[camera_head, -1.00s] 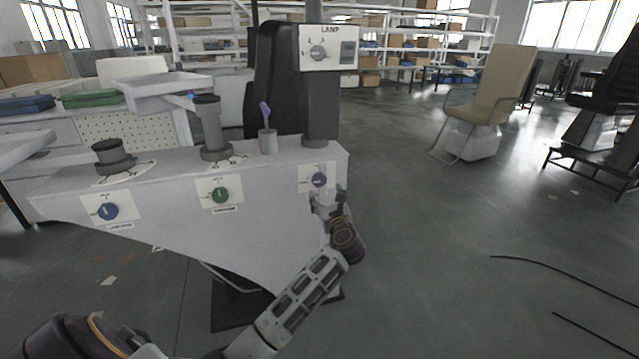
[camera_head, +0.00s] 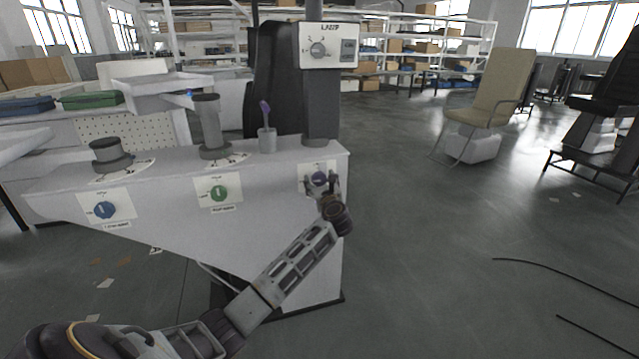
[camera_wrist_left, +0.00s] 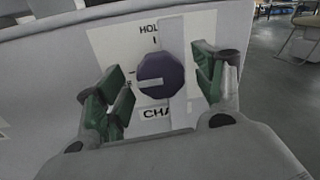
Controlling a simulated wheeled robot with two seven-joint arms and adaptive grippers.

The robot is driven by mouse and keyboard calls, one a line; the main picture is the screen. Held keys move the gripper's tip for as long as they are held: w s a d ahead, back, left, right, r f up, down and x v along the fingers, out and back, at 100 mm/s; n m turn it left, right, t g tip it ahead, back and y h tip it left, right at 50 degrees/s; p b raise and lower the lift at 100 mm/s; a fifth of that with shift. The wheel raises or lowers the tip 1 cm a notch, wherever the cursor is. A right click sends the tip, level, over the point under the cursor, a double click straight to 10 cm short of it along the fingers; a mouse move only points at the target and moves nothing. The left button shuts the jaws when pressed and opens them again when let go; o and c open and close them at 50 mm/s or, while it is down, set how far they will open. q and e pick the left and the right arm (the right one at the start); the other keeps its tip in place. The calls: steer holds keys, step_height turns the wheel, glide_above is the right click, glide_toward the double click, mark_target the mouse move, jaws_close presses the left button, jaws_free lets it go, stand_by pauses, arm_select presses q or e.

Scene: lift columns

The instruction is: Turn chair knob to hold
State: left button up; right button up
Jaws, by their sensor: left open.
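The purple chair knob (camera_head: 319,179) is on a white label plate at the right end of the grey console front. In the left wrist view the knob (camera_wrist_left: 162,78) shows a pale pointer mark facing left, and "HOLD" is printed above it, partly covered. My left gripper (camera_head: 322,188) is open in front of the knob. In the wrist view its green-padded fingers (camera_wrist_left: 160,88) stand on either side of the knob, with visible gaps. Whether the fingertips reach past the knob's face is unclear. My right gripper is not in view.
A green knob (camera_head: 219,193) and a blue knob (camera_head: 105,210) sit farther left on the console (camera_head: 265,205). A lamp panel (camera_head: 328,47) stands above. A beige chair (camera_head: 495,90) is at the right. Open floor lies right of the console.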

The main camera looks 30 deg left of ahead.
arm_select(q)
steer(key=shift+w+a, duration=0.35)
steer(key=shift+a, duration=0.1)
steer(key=shift+c, duration=0.4)
steer(key=c, duration=0.9)
